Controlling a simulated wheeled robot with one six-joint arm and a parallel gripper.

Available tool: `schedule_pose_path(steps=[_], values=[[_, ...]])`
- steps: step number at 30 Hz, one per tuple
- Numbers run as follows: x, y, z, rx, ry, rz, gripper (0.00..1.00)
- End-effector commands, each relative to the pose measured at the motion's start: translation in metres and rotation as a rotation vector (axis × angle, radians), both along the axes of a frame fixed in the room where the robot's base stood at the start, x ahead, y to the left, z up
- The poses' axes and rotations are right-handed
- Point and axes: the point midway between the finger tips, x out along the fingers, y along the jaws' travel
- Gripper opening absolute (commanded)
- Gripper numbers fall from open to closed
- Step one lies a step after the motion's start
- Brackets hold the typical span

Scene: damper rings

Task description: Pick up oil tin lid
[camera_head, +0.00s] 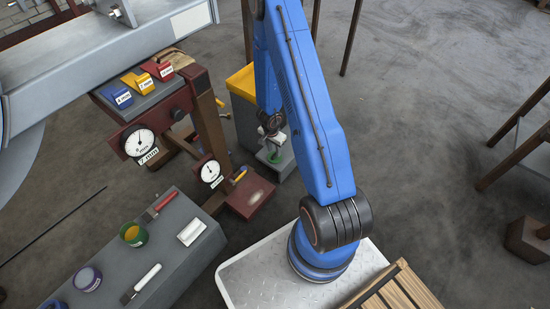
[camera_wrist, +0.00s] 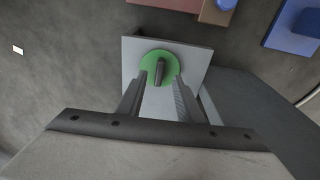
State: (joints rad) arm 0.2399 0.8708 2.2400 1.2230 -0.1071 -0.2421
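The oil tin lid appears to be the green disc (camera_wrist: 150,66) with a dark upright knob (camera_wrist: 160,70) in the wrist view. It sits on a light grey square surface (camera_wrist: 192,62). In the head view, a bit of the green lid (camera_head: 281,139) shows just below my gripper (camera_head: 273,140). In the wrist view my gripper (camera_wrist: 160,84) is open, its two fingers apart at the near side of the lid. The knob lies between the lines of the fingertips, with gaps on both sides. I cannot tell how high the fingertips are above the lid.
A grey box with a yellow top (camera_head: 240,82) stands beside my gripper. Left are a dark red stand with dial gauges (camera_head: 139,143) and coloured blocks (camera_head: 141,82), and a grey bench (camera_head: 185,262) with pots and brushes. Floor at the right is mostly clear.

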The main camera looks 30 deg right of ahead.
Motion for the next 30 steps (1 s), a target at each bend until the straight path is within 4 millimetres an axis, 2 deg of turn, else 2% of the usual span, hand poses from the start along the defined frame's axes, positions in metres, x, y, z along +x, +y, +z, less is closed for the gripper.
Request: schedule_pose_path(steps=[12,22,23,27,30], values=[[-0.001,-0.003,-0.025,0.001,0.001,0.001,0.33],[0.0,-0.003,-0.027,0.0,0.0,0.0,0.33],[0.0,-0.003,-0.027,0.0,0.0,0.0,0.3],[0.0,-0.003,-0.027,0.0,0.0,0.0,0.0],[0.0,-0.003,-0.027,0.0,0.0,0.0,0.0]])
